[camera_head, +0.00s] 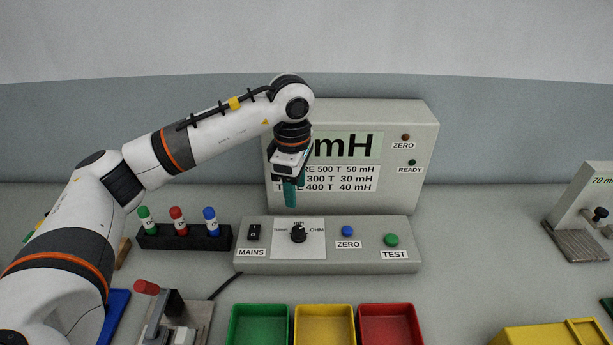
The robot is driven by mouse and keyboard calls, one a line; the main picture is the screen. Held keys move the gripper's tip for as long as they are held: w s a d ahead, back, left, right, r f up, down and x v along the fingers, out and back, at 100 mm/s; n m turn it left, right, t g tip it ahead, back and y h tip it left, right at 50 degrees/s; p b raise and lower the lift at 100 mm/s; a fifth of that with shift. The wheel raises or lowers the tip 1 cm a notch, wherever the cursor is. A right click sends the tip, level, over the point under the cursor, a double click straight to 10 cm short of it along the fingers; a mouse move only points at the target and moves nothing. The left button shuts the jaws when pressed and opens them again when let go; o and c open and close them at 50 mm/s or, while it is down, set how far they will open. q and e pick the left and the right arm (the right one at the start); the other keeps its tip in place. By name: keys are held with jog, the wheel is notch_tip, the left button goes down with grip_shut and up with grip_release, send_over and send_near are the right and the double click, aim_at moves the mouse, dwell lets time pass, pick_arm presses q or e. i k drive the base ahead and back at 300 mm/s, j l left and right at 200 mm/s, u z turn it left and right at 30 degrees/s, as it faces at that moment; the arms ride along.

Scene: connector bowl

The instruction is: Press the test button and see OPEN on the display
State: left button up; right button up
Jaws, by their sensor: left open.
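The green TEST button (391,240) sits at the right end of the low grey control box (328,266). The display (352,146) on the upright grey panel behind it shows "mH" at its right end; its left part is hidden behind my left arm. My left gripper (291,193) hangs in front of the panel, above and behind the rotary knob (298,235), left of the TEST button and apart from it. Its teal fingers point down and it is open, with nothing seen between them. My right gripper is not in view.
A blue ZERO button (347,231) and a black MAINS switch (254,232) share the box. A rack (185,238) with green, red and blue capped items stands left. Green (258,340), yellow (324,340) and red (391,340) bins lie in front. A grey stand (584,215) is far right.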

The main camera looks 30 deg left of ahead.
aim_at(392, 239)
jog(key=k+l, duration=0.5)
jog(key=k, duration=0.2)
jog(key=k+l, duration=0.5)
jog(key=k, duration=0.15)
